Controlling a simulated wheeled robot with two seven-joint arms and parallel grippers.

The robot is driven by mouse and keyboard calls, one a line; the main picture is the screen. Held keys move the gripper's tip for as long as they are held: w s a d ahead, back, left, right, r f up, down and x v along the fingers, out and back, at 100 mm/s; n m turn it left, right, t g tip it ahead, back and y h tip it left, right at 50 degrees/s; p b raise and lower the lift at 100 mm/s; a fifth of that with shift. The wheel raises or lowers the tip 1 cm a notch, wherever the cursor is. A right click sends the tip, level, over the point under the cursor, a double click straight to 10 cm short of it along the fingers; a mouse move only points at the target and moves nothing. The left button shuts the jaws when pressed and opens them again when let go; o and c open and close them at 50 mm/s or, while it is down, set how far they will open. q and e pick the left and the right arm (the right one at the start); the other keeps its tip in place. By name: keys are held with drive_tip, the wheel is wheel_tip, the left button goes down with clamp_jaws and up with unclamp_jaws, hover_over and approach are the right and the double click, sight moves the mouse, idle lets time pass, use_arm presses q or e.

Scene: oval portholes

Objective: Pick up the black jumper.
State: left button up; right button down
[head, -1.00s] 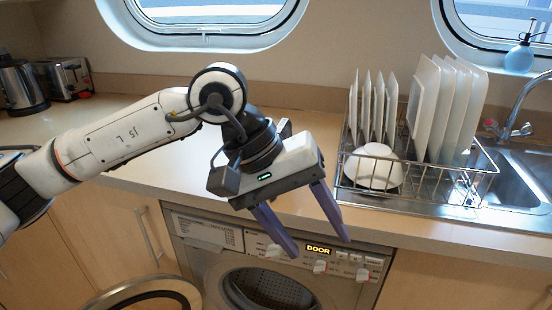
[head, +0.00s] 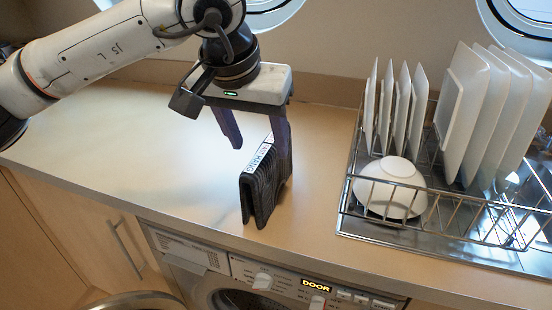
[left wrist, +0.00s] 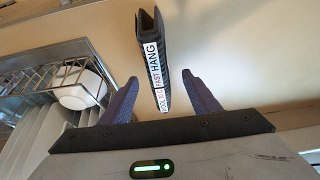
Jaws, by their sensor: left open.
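The black jumper (head: 262,190) is a folded, ribbed dark bundle standing upright on the worktop near its front edge. A white label reading "HANG" runs along its top edge. In the left wrist view the jumper (left wrist: 150,60) shows between and beyond the two fingertips. My left gripper (head: 258,146) is open, pointing down at the jumper's back end, with one purple finger on each side. The right finger overlaps the jumper in the head view; I cannot tell whether it touches. My right gripper is not in view.
A wire dish rack (head: 440,215) with several white plates and an upturned bowl (head: 390,188) stands to the right. The worktop (head: 120,150) to the left is clear.

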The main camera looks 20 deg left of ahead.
sight(260, 152)
use_arm(q)
drive_tip(key=x, duration=0.3)
drive_tip(key=shift+s+f, duration=0.15)
drive_tip(key=shift+s, duration=0.1)
drive_tip(key=shift+w+f, duration=0.15)
drive_tip(key=shift+f, duration=0.1)
drive_tip(key=x, duration=0.4)
drive_tip(key=shift+w+d+p, duration=0.25)
drive_tip(key=shift+w+p, duration=0.1)
drive_tip(key=shift+p, duration=0.05)
drive_tip(key=shift+w+f, duration=0.2)
drive_tip(key=shift+f, duration=0.2)
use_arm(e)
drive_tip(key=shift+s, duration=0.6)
use_arm(q)
drive_tip(key=shift+c, duration=0.3)
drive_tip(key=shift+r, duration=0.1)
clamp_jaws()
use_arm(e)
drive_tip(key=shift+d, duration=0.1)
